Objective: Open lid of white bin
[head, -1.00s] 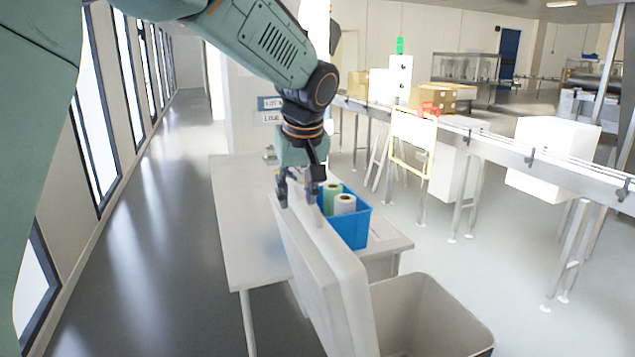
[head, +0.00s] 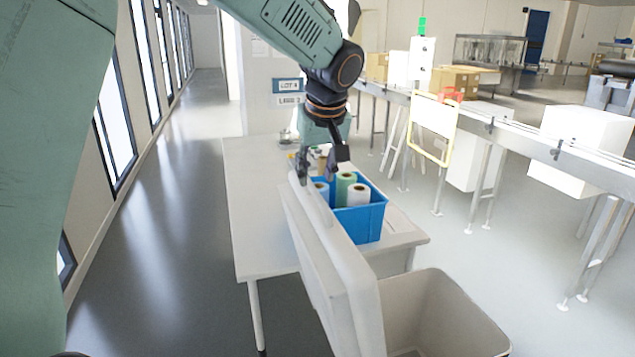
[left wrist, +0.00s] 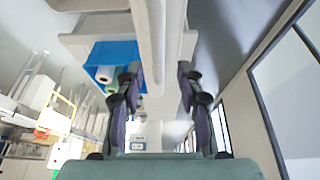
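The white bin (head: 450,282) stands at the lower right, its open mouth showing an empty-looking interior. Its lid (head: 335,275) stands tilted up, near upright, on the bin's left side. My left gripper (head: 316,172) is at the lid's upper far end. In the left wrist view my left gripper (left wrist: 160,98) has its two fingers wide apart, with the pale lid edge (left wrist: 160,40) running between them. I see no firm contact between fingers and lid. My right gripper is not in view.
A white table (head: 262,225) stands behind the lid. A blue crate (head: 362,222) with green and white rolls sits on it, close to my left gripper. A conveyor (head: 520,145) runs along the right. The floor at left is clear.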

